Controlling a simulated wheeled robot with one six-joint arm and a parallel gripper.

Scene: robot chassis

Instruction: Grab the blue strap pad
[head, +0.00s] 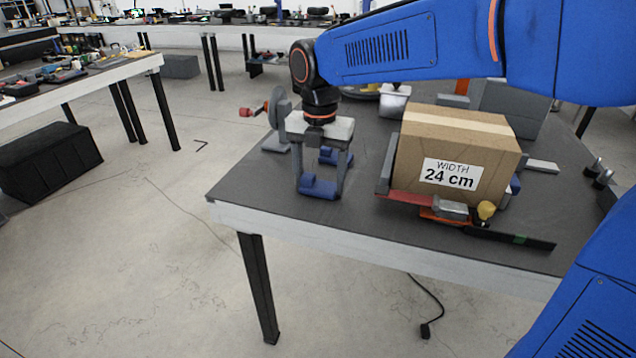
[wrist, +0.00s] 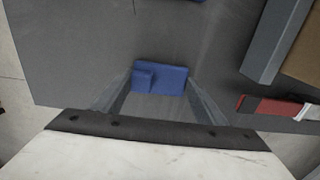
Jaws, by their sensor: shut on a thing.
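A blue strap pad (head: 318,190) with a small raised block on one end is at the front left of the dark tabletop. It also shows in the wrist view (wrist: 172,78), between the finger ends. My gripper (head: 320,187) points straight down, with one grey finger on each side of the pad, and is shut on it. The pad is at table level; I cannot tell whether it is clear of the surface. A second, similar blue pad (head: 335,156) lies just behind, and only its edge shows at the top of the wrist view.
A cardboard box (head: 460,152) marked "WIDTH 24 cm" stands to the right, between grey upright plates, with a red bar (head: 408,198) in front. A black strip (head: 510,238) lies near the front edge. A red-tipped grey fixture (head: 279,115) stands behind left. Bare tabletop surrounds the gripper's front.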

